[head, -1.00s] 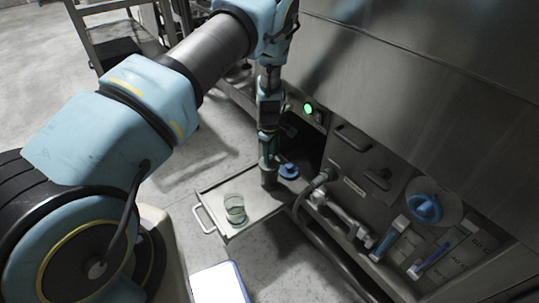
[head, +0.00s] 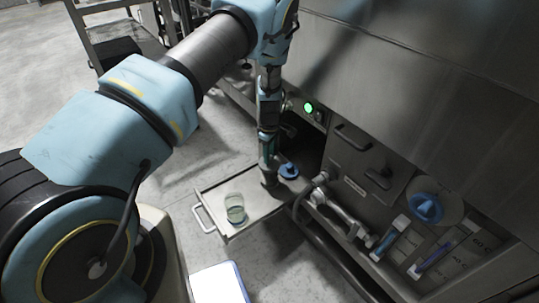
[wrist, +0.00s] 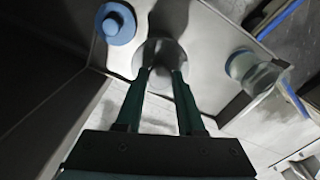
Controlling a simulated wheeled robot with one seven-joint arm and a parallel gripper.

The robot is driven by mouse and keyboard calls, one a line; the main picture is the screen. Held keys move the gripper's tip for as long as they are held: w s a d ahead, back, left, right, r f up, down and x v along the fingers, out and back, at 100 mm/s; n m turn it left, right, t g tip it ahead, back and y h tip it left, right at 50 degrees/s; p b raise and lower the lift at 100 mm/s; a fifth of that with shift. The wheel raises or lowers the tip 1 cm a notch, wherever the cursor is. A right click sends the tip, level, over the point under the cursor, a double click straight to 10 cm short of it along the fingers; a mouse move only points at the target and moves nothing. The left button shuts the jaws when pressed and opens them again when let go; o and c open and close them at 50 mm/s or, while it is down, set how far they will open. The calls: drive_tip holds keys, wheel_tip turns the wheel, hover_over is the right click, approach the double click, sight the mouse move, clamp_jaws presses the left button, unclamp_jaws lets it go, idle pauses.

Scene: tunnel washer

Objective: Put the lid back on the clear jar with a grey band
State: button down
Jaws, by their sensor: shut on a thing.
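My gripper (wrist: 163,76) points down over the pulled-out metal drawer (head: 262,209) and is shut on a grey round thing (wrist: 160,55), which looks like a lid. The head view shows my gripper (head: 268,178) low over the drawer's back part, near the machine. A clear jar (head: 235,209) stands upright near the drawer's front; it is at the right in the wrist view (wrist: 257,72), apart from my gripper. A blue knobbed piece (head: 288,171) lies beside my gripper, at the upper left in the wrist view (wrist: 117,24).
The drawer has raised edges and a front handle (head: 203,219). Behind it is a dark opening in the steel machine (head: 420,70). Hoses and pipes (head: 340,210) run to the right. The drawer floor between gripper and jar is clear.

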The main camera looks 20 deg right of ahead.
idle(0.3)
unclamp_jaws()
idle(0.6)
drive_tip(key=shift+r+p, duration=2.25)
drive_tip(key=shift+r, duration=1.25)
clamp_jaws()
